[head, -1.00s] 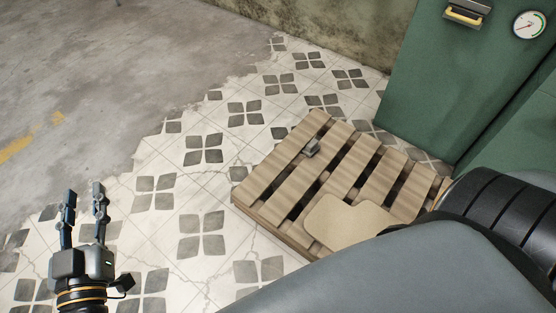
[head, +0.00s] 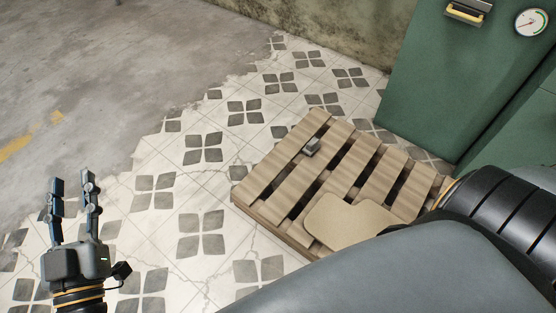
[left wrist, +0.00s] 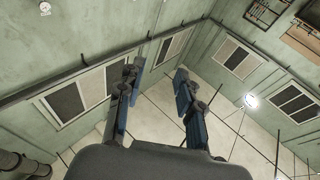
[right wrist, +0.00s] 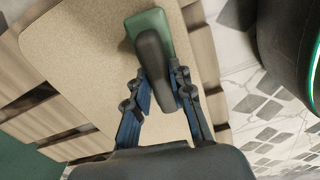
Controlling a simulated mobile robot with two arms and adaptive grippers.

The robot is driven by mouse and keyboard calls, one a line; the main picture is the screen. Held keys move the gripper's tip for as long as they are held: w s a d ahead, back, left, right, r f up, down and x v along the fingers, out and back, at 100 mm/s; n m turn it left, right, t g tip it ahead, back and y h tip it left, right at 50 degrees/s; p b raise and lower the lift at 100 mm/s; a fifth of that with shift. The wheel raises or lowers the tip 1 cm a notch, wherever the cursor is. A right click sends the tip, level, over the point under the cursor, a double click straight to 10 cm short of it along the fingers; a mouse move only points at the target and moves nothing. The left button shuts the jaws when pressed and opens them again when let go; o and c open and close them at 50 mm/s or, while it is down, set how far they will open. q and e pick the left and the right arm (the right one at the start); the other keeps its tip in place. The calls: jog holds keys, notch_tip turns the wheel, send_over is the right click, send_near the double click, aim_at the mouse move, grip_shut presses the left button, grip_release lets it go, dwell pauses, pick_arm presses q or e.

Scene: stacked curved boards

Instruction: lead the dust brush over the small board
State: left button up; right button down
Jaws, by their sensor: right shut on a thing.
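The small board (head: 345,222) is a tan, round-cornered sheet lying on the slatted wooden pallet; my right arm hides part of it in the head view. It fills much of the right wrist view (right wrist: 85,70). The dust brush (right wrist: 153,50), with a green body and dark grey handle, is in my right gripper (right wrist: 156,82), which is shut on the handle. The brush shows over the board near its edge; I cannot tell whether it touches. My left gripper (head: 74,179) is open and empty above the tiled floor; it also shows in the left wrist view (left wrist: 158,72).
The wooden pallet (head: 292,185) stands on patterned tiles. A green cabinet (head: 440,85) stands behind at the right. The floor left of the pallet is clear.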

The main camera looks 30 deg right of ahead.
jog(key=shift+w, duration=0.1)
